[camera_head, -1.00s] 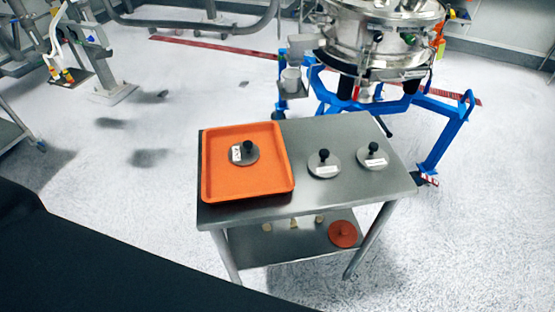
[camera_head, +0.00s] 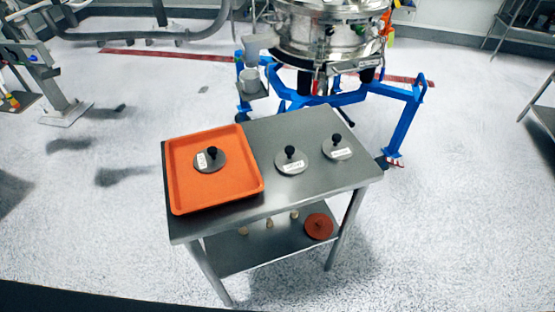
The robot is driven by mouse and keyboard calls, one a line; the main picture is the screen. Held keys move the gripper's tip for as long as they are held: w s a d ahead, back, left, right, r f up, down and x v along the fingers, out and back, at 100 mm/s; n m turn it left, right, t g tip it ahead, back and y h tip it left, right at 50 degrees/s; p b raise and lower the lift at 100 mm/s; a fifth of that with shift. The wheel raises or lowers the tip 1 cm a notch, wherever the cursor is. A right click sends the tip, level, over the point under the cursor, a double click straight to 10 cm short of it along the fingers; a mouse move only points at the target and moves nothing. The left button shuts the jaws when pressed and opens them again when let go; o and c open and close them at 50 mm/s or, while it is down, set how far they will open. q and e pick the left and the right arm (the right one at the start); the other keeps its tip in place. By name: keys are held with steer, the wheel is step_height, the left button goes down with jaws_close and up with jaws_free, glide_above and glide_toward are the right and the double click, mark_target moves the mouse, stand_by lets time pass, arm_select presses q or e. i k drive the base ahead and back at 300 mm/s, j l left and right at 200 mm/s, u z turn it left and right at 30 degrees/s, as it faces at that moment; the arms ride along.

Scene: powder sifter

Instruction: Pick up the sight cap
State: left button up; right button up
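Several round lids could be the sight cap; I cannot read their white labels. One grey disc with a black knob (camera_head: 210,160) lies in the orange tray (camera_head: 184,202). A second grey disc with a black knob (camera_head: 291,163) lies on the metal table right of the tray. A third grey disc with a black knob (camera_head: 338,150) lies further right on the same top. An orange-red round lid (camera_head: 318,226) lies on the lower shelf. Neither of my grippers is in view.
The steel table (camera_head: 300,194) has free room along its front and back right. The steel sifter (camera_head: 328,38) on a blue frame (camera_head: 400,127) stands behind it. Small pale objects (camera_head: 269,223) sit on the lower shelf. The floor around the table is mostly clear.

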mark_target(290, 161)
steer(key=i+l+u, duration=0.1)
steer(key=l+u, duration=0.15)
steer(key=u, duration=0.2)
steer(key=l+u, duration=0.3)
steer(key=u, duration=0.15)
steer(key=l+u, duration=0.4)
steer(key=l, duration=1)
steer(key=k+l+u, duration=0.1)
steer(key=l, duration=0.35)
steer(key=k+l, duration=0.15)
steer(key=l, duration=0.85)
steer(key=k+u, duration=0.05)
